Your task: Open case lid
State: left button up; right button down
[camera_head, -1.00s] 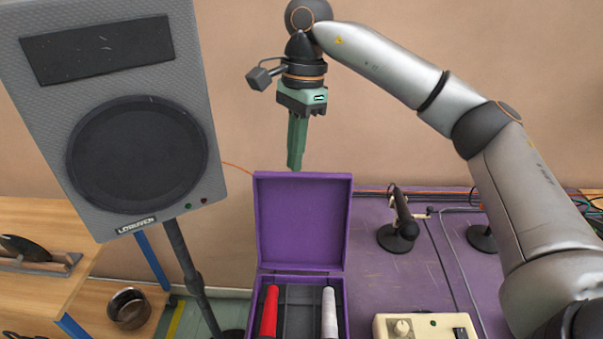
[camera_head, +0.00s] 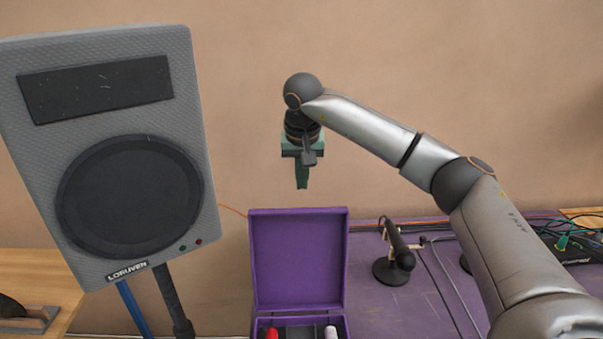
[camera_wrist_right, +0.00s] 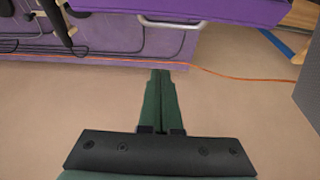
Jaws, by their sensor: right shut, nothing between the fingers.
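The purple case stands open on the purple table. Its lid (camera_head: 298,258) is raised upright at the back in the head view, and its edge shows at the top of the right wrist view (camera_wrist_right: 190,10). Inside the lower part are a red item (camera_head: 271,333) and a white item (camera_head: 331,332), cut off by the bottom edge. My right gripper (camera_head: 302,186) is above and behind the lid, apart from it, pointing down. Its green fingers (camera_wrist_right: 160,75) are together with nothing between them. My left gripper is not in view.
A grey loudspeaker (camera_head: 110,150) on a stand is at the left. A microphone (camera_head: 398,248) on a round base stands right of the case. Cables (camera_head: 575,238) run along the table's back. A wooden surface (camera_head: 40,285) is at the far left.

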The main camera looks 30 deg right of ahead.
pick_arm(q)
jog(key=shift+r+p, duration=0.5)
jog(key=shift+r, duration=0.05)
pick_arm(e)
jog(key=shift+s+a+f, duration=0.2)
jog(key=shift+s+f, duration=0.15)
jog(key=shift+f, duration=0.5)
jog(key=shift+s+a+f, duration=0.25)
jog(key=shift+s+f, duration=0.15)
jog(key=shift+f, duration=0.4)
jog(key=shift+s+a+f, duration=0.2)
jog(key=shift+s+f, duration=0.15)
jog(key=shift+f, duration=0.5)
